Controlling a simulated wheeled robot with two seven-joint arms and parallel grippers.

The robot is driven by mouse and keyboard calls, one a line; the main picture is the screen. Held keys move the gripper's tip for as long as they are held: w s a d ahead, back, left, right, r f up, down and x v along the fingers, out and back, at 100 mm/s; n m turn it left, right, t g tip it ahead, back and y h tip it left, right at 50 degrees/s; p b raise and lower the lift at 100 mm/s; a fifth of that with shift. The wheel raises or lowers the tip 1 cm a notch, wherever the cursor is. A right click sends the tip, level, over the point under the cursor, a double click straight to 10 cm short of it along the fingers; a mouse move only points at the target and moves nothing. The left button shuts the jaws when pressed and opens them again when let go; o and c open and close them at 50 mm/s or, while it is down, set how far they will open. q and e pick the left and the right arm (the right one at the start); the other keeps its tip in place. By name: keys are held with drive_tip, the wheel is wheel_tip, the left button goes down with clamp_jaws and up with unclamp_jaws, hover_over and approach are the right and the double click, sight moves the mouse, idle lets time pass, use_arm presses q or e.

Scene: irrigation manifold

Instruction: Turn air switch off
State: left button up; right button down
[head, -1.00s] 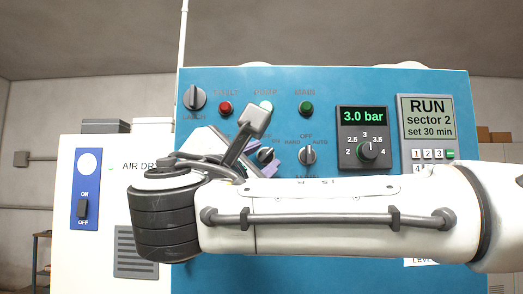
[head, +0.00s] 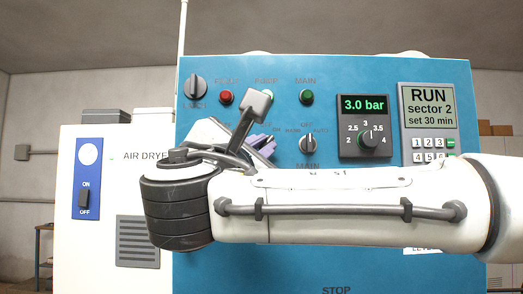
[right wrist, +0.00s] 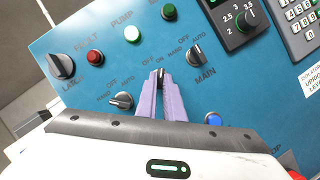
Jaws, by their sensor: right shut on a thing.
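The blue control panel (head: 210,80) fills the middle of the head view. My right gripper (right wrist: 161,77) has lilac fingers and is shut on a small dark switch handle (right wrist: 161,73) on this panel, with OFF and ON printed above it. The switch's name is hidden, and its exact setting is hard to tell. My left gripper is not in view.
Close to the fingers are a selector (right wrist: 122,100) on the left and the MAIN selector (right wrist: 196,55) on the right. Lamps (head: 227,97), a pressure dial (head: 368,140) and a keypad (head: 433,150) surround them.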

drive_tip(key=shift+d+f+n+t+y+b, duration=0.15)
drive_tip(key=shift+n+t+y+b, duration=0.25)
drive_tip(key=shift+n+y, duration=1)
drive_tip(key=shift+d+r+n+t+y+b, duration=0.15)
drive_tip(key=shift+n+y+b, duration=0.3)
drive_tip(key=shift+n, duration=1.9)
drive_tip(key=shift+d+f+n+t+y+b, duration=0.15)
drive_tip(key=shift+n+t+y+b, duration=0.25)
drive_tip(key=shift+n+y, duration=1)
drive_tip(key=shift+n+h, duration=0.45)
drive_tip(key=shift+n, duration=0.2)
drive_tip(key=c, duration=1.9)
unclamp_jaws()
drive_tip(key=shift+o, duration=0.2)
drive_tip(key=shift+s+a, duration=0.1)
